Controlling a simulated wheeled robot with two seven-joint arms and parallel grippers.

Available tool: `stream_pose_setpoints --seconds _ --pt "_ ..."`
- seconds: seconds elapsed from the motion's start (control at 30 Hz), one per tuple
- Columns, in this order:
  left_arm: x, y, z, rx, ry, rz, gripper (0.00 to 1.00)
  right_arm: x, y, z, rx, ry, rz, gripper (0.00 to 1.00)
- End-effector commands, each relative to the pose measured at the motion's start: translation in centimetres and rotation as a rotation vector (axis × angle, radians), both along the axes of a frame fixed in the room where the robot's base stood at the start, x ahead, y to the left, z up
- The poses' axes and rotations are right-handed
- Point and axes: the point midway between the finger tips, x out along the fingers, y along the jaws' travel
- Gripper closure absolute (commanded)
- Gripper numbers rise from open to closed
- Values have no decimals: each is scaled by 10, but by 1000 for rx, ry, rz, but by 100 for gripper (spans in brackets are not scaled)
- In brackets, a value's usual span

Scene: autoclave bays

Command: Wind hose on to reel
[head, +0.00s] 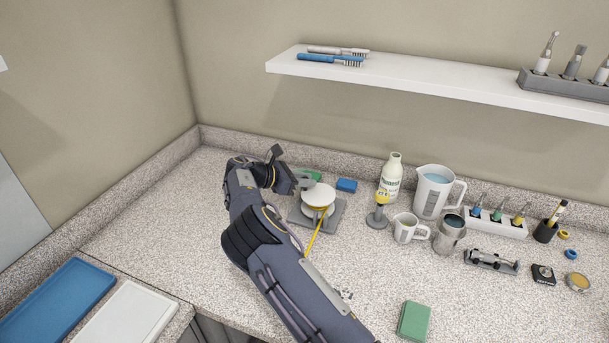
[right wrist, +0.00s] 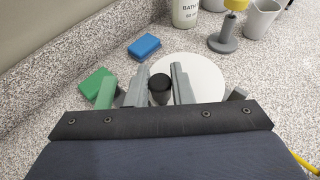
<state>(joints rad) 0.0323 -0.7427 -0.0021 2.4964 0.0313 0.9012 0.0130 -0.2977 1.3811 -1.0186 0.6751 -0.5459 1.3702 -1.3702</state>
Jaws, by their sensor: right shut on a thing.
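The reel (head: 318,198) has a white round top and stands on a grey base plate (head: 328,222) on the counter. Its white disc also shows in the right wrist view (right wrist: 206,80). The yellow hose (head: 316,238) runs from the reel down and left behind my right arm. My right gripper (head: 303,182) reaches the reel from the left. In the right wrist view its fingers (right wrist: 160,88) are shut on a dark round-topped knob (right wrist: 160,85) at the edge of the disc. My left gripper is not in view.
A green block (right wrist: 95,84) and a blue block (head: 347,185) lie beside the reel. A bottle (head: 390,177), jug (head: 434,192), mug (head: 408,228) and metal cup (head: 449,236) stand to the right. A green box (head: 413,320) lies near the front edge.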

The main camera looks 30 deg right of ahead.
Motion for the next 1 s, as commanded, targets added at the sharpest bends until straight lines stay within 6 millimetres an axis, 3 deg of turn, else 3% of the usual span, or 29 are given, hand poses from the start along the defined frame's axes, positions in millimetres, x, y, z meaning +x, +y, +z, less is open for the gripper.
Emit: stream_pose_setpoints --seconds 0.67,0.7,0.8,1.0 --pt "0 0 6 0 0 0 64 1 -2 0 -3 1 -47 100" --pt "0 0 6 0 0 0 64 1 -2 0 -3 1 -47 74" --pt "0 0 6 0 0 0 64 1 -2 0 -2 1 -47 61" --pt "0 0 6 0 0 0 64 1 -2 0 -2 1 -46 59"
